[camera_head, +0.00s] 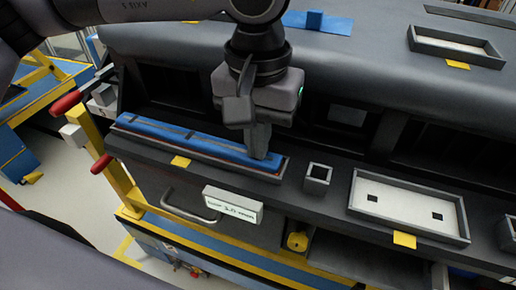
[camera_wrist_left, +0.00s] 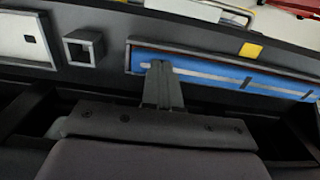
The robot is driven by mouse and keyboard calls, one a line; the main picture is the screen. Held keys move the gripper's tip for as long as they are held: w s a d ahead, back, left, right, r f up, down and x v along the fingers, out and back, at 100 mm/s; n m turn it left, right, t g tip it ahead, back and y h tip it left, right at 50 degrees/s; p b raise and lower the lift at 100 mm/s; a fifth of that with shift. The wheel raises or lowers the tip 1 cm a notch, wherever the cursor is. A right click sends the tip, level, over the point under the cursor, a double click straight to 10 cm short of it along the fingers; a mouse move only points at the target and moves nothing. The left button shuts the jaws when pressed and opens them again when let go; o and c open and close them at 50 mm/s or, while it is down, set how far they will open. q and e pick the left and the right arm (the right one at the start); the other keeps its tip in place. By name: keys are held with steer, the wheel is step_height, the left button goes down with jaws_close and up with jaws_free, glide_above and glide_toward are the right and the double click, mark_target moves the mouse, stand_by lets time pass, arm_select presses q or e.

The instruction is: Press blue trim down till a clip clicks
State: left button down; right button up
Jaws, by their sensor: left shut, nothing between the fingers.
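The blue trim (camera_head: 190,138) is a long strip lying in a grey-rimmed slot on the dashboard's front ledge. It also shows in the left wrist view (camera_wrist_left: 215,75), with a pale line along it and dark marks across it. My left gripper (camera_head: 258,152) is shut and empty, pointing down over the trim's right end. In the left wrist view its fingertips (camera_wrist_left: 158,68) overlap the trim near that end. I cannot tell for sure whether they touch it. The clips are not visible. My right gripper is not in view.
A small square socket (camera_head: 317,178) and a white-floored tray (camera_head: 400,204) with two dark holes lie right of the slot. A flat blue piece (camera_head: 318,22) lies on the dashboard top near another recess (camera_head: 455,46). A yellow post with a red handle (camera_head: 66,104) stands at left.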

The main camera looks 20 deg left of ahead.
arm_select(q)
steer(key=shift+f, duration=0.1)
stand_by(0.3)
step_height(320, 180, up, 8)
steer(key=p, duration=0.5)
stand_by(0.6)
